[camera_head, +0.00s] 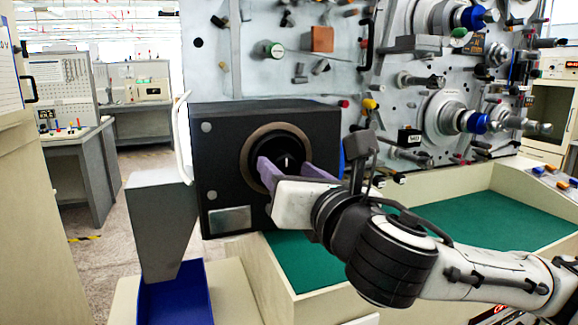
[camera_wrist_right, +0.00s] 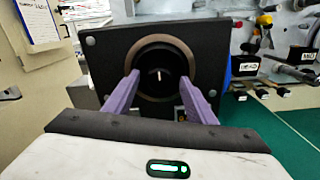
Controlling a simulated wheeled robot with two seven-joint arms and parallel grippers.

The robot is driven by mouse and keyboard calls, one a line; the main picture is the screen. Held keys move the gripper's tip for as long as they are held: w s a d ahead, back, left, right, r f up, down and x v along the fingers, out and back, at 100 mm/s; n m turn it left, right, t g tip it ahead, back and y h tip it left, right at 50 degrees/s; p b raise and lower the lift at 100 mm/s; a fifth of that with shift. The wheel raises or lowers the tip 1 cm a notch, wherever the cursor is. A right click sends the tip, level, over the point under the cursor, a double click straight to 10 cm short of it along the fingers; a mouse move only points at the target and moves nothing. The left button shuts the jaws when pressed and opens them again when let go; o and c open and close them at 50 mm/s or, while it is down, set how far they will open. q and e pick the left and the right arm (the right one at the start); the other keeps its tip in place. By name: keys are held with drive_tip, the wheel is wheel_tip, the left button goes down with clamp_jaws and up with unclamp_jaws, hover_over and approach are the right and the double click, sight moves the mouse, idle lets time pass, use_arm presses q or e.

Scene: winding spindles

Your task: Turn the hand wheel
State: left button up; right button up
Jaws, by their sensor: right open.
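The hand wheel (camera_head: 284,153) is a dark round part with a short pale mark, set inside a brownish ring on the front of a black box (camera_head: 225,185). In the right wrist view the wheel (camera_wrist_right: 158,73) lies ahead, with its pale mark close to upright. My right gripper (camera_head: 290,168) is in front of the box, with its two purple fingers spread. In the right wrist view the fingers of the right gripper (camera_wrist_right: 158,86) flank the lower part of the wheel, with nothing held between them. I cannot tell whether they touch it. My left gripper is out of view.
A grey chute (camera_head: 160,225) and a blue bin (camera_head: 175,300) stand left of the box. A machine panel (camera_head: 330,90) with spindles and knobs rises behind. A green-floored tray (camera_head: 490,220) with a cream rim lies at right. An aisle with workbenches is at far left.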

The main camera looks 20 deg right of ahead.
drive_tip(key=shift+w, duration=0.15)
drive_tip(key=shift+c, duration=0.6)
drive_tip(key=c, duration=0.9)
drive_tip(key=shift+m, duration=0.3)
